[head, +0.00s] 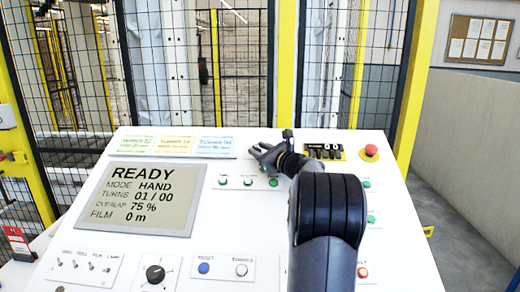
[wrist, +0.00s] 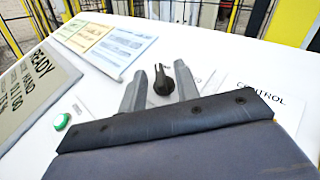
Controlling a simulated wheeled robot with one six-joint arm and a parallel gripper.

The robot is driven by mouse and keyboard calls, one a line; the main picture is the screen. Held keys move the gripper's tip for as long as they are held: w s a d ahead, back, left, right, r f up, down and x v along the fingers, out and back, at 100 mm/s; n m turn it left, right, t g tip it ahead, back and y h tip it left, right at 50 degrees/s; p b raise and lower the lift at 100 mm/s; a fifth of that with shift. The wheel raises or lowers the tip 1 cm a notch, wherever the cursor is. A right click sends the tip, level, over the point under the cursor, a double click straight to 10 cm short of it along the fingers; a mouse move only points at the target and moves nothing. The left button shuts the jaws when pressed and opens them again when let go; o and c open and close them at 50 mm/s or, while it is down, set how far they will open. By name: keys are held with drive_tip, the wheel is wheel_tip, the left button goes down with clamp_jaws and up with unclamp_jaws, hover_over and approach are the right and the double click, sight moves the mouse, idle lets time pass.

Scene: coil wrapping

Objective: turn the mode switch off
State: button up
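A black rotary switch (wrist: 162,84) with a pointer-shaped handle shows in the wrist view, on a pale plate of the white console. I cannot read its label, so I cannot confirm that it is the mode switch. My gripper (wrist: 160,90) has its two grey fingers apart, one on each side of this switch, with a small gap visible on the left. In the head view my gripper (head: 268,155) is over the upper middle of the console and hides the switch. The display (head: 138,199) reads READY, MODE HAND, TURNS 01/00, OVERLAP 75 %, FILM 0 m.
Another black knob (head: 155,274) is at the console's lower left, beside several toggle switches (head: 90,266). Green buttons (head: 248,181) lie close to my gripper. Mesh fencing stands behind.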

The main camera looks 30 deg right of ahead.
drive_tip(key=shift+c, duration=0.5)
clamp_jaws()
drive_tip(key=shift+a+f+m+h+b, duration=0.15)
drive_tip(key=shift+m+h+b, duration=0.15)
drive_tip(key=shift+b, duration=0.45)
drive_tip(key=m+h+b, duration=0.1)
drive_tip(key=b, duration=0.1)
drive_tip(key=m+h+b, duration=0.1)
drive_tip(key=h+b, duration=0.1)
drive_tip(key=b, duration=0.1)
drive_tip(key=shift+a+f, duration=0.15)
drive_tip(key=shift+f, duration=0.1)
drive_tip(key=m+h+b, duration=0.3)
drive_tip(key=h+b, duration=0.1)
drive_tip(key=b, duration=0.2)
drive_tip(key=shift+a+m, duration=0.15)
drive_tip(key=shift+m, duration=0.25)
drive_tip(key=m+h+b, duration=0.3)
drive_tip(key=b, duration=0.2)
drive_tip(key=shift+w+a+r+g, duration=0.1)
drive_tip(key=shift+a+g, duration=0.05)
drive_tip(key=shift+g, duration=0.25)
drive_tip(key=shift+r+m+g+h+b, duration=0.2)
drive_tip(key=shift+m+g+h+b, duration=0.6)
drive_tip(key=shift+h+b, duration=0.4)
drive_tip(key=shift+r+m, duration=0.1)
drive_tip(key=shift+m, duration=0.3)
